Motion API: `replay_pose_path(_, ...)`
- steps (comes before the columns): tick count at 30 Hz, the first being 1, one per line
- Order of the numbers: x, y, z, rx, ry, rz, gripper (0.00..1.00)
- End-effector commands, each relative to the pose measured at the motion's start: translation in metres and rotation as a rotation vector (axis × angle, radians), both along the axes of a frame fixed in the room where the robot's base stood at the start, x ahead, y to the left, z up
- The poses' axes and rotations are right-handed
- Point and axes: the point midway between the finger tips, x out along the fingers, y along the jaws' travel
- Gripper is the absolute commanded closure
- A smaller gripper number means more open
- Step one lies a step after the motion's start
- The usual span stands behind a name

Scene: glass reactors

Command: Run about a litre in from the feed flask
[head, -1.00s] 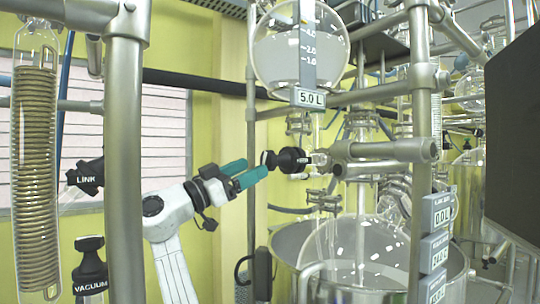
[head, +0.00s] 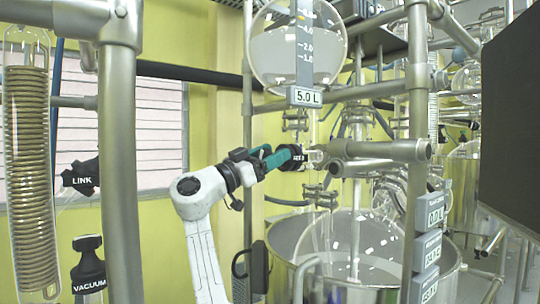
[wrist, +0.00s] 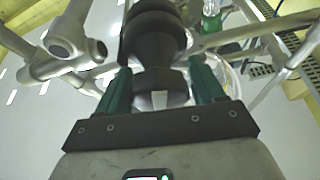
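The feed flask (head: 297,50) is a round glass vessel at the top of the head view, partly filled with clear liquid, with marks and a 5.0 L readout (head: 305,96) below. Under it, a black valve knob (head: 296,158) sits on the feed line. My gripper (head: 284,157) has its teal fingers at this knob. In the wrist view, the fingers of my gripper (wrist: 162,88) stand on either side of the black knob (wrist: 155,38), apparently spread around it. The fingertips are partly hidden, and contact is unclear. The large glass reactor vessel (head: 345,238) stands below.
Steel frame posts (head: 119,170) stand left and right of my arm. A stack of readouts (head: 436,211), the top one 0.0 L, is at the right. A dark panel (head: 510,140) fills the right edge.

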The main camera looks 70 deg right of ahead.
Motion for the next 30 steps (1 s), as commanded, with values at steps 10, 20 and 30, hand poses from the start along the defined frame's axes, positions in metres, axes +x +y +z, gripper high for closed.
replay_pose_path(10, 0.0003, 0.0002, 0.0000, 0.000, 0.000, 0.001, 0.66)
replay_pose_path(20, 0.0006, 0.0000, 0.0001, 0.013, 0.021, 0.001, 0.73)
replay_pose_path(30, 0.0023, -0.0006, 0.0011, 0.110, 0.188, 0.002, 0.73)
